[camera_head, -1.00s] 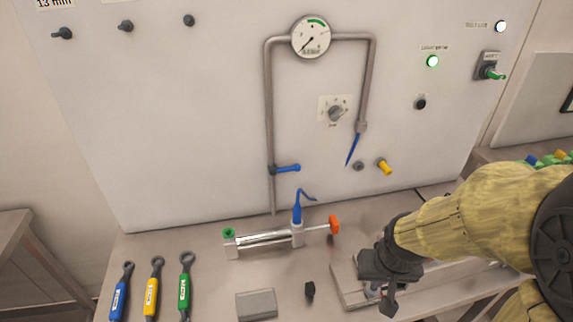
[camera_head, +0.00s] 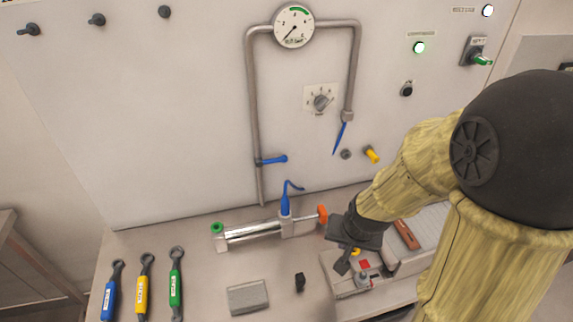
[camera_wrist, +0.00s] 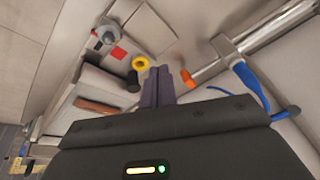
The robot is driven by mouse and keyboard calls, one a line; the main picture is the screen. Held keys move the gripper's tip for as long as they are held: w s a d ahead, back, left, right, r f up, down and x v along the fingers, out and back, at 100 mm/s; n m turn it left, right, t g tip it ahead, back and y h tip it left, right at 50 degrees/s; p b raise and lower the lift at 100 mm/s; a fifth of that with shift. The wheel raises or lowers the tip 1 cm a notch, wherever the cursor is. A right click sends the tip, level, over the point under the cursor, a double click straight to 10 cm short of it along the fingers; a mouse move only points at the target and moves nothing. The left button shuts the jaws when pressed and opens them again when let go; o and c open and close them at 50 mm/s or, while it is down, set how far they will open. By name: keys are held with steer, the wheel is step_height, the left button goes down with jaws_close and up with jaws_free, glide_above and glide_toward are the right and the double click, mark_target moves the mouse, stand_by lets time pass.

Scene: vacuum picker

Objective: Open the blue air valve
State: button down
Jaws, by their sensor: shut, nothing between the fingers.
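A blue lever (camera_head: 272,160) sticks out sideways, to the right, from the left vertical pipe (camera_head: 253,100) on the white panel. A second blue piece, long and slanted (camera_head: 340,138), hangs at the lower end of the right pipe. I cannot tell for certain which of the two is the air valve. My gripper (camera_head: 342,267) is low over the bench, right of the orange knob and well below and to the right of both blue pieces. In the wrist view its dark fingers (camera_wrist: 158,86) are together and empty.
Blue, yellow and green wrenches (camera_head: 175,280) lie at left. A round gauge (camera_head: 294,27) tops the pipes.

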mark_target(271, 160)
steer(key=w+a+r+m+t+p, duration=0.1)
steer(key=w+a+m+t+p, duration=0.1)
steer(key=m, duration=0.7)
steer(key=w+a+m+t+p, duration=0.3)
steer(key=w+a+m+p, duration=0.2)
steer(key=m, duration=0.5)
steer(key=w+a+r+m+t+y+p, duration=0.1)
steer(key=w+a+m+t+p, duration=0.2)
steer(key=w+m, duration=0.4)
steer(key=shift+w+a+r+m+p, duration=0.15)
steer(key=shift+a+r+m+p, duration=0.4)
steer(key=shift+m, duration=0.85)
steer(key=shift+a+f, duration=0.15)
steer(key=shift+f, duration=0.05)
steer(key=w+p, duration=0.2)
steer(key=w, duration=0.1)
steer(key=w+a+p, duration=0.1)
steer(key=w+p, duration=0.1)
steer(key=w, duration=0.1)
steer(key=w+a+f+p, duration=0.1)
steer(key=w+p, duration=0.1)
steer(key=w, duration=0.1)
steer(key=shift+a+p, duration=0.2)
steer(key=shift+p, duration=0.15)
steer(key=shift+w+d, duration=0.1)
steer(key=shift+w, duration=0.05)
